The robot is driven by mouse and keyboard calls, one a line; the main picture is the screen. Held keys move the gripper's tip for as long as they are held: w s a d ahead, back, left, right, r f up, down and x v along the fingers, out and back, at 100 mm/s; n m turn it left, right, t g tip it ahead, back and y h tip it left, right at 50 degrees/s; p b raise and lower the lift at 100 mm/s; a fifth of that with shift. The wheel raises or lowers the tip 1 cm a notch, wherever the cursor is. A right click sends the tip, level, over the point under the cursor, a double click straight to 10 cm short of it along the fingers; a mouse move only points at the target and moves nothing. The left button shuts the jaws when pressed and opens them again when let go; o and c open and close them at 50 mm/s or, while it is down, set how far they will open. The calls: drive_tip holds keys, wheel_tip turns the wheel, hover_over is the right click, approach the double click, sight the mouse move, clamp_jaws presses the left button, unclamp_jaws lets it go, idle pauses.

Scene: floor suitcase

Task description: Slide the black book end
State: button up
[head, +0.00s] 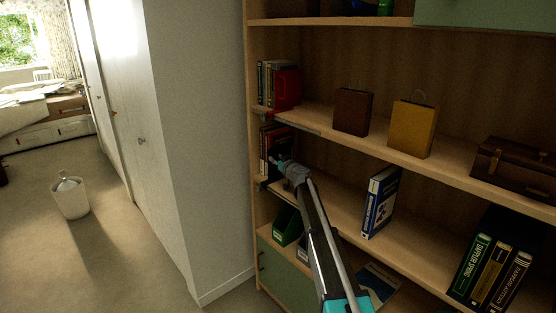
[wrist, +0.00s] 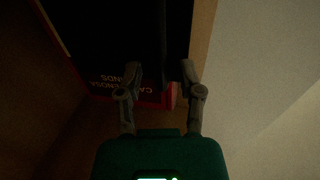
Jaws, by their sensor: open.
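A narrow black upright face (wrist: 178,40) shows beyond the fingertips, with a red edge (wrist: 170,97) between the fingers. I cannot tell whether this black face is the book end or another book. Contact is unclear in the dark view.
The bookcase's left side panel (head: 250,120) is close to my gripper. A blue-white book (head: 379,202) stands to the right. Bare shelf lies between.

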drive_tip(key=shift+s, duration=0.1)
drive_tip(key=v, duration=1.2)
drive_tip(key=s+a+f+g, duration=0.3)
drive_tip(key=s+f+g, duration=0.25)
drive_tip(key=s, duration=0.65)
drive_tip(key=s+a+f+g, duration=0.3)
drive_tip(key=s+f+g, duration=0.3)
drive_tip(key=s, duration=0.5)
drive_tip(key=s+d+f+m+g+h, duration=0.2)
drive_tip(key=s+d+f+m+h, duration=0.15)
drive_tip(key=s, duration=0.75)
drive_tip(key=s+d+f+m+g+h, duration=0.25)
drive_tip(key=s+d+h, duration=0.2)
drive_tip(key=s, duration=0.65)
wheel_tip(320, 180, up, 17)
drive_tip(key=n+p, duration=0.1)
drive_tip(key=p, duration=1.7)
drive_tip(key=shift+w+d, duration=0.2)
drive_tip(key=shift+d, duration=0.25)
